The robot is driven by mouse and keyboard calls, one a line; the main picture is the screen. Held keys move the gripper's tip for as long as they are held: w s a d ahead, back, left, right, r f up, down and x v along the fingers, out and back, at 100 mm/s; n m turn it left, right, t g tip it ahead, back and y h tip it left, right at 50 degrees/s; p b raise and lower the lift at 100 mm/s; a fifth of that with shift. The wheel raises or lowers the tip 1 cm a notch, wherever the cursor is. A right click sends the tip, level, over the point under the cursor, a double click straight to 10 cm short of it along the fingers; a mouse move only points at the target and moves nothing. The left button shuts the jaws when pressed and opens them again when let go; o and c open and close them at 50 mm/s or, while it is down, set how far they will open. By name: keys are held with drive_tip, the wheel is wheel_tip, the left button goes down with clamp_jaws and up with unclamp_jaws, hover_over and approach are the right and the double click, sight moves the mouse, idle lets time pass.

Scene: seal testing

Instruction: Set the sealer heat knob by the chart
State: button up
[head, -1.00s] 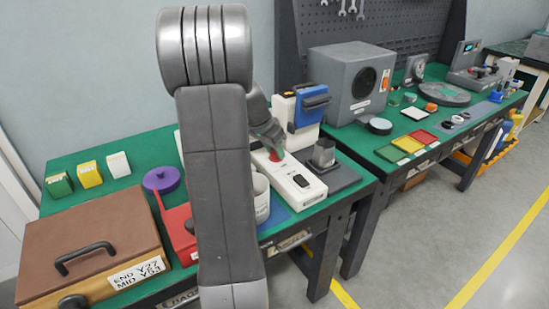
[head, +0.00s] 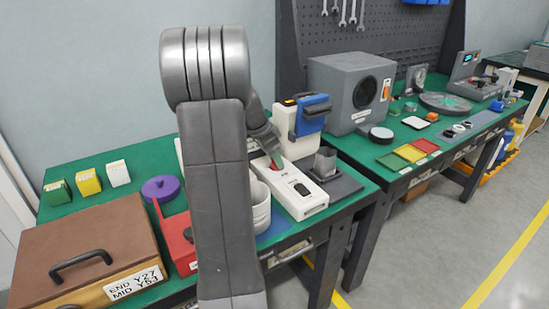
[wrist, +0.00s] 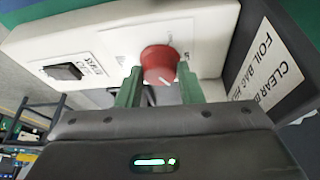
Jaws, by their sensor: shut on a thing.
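The sealer (head: 315,203) is a long off-white box with a black rocker switch, on the green bench. Its red knob (wrist: 160,63) shows large in the wrist view, with a white line on its face near the lower edge. My gripper (wrist: 160,84) has its green fingers on either side of the knob, shut on it. In the head view my gripper (head: 276,160) reaches down to the knob, which is mostly hidden there. A white label (wrist: 268,62) in the wrist view reads "CLEAR B…" and "FOIL BAG H…", cut off at the edge.
A blue and white device (head: 299,117) stands just behind the sealer. A white mug (head: 261,208) and a red box (head: 180,243) are close on its left. A brown-lidded case (head: 85,240) fills the bench's left front. A grey box (head: 350,88) stands farther right.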

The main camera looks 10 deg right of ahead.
drive_tip(key=o, duration=1)
drive_tip(key=shift+c, duration=0.2)
drive_tip(key=w+p+v, duration=0.1)
drive_tip(key=v, duration=1.2)
drive_tip(key=shift+s+r, duration=0.4)
drive_tip(key=shift+s, duration=0.05)
drive_tip(key=shift+a, duration=0.1)
drive_tip(key=b+x, duration=0.1)
drive_tip(key=x, duration=1.2)
drive_tip(key=shift+f, duration=0.4)
drive_tip(key=shift+r, duration=0.1)
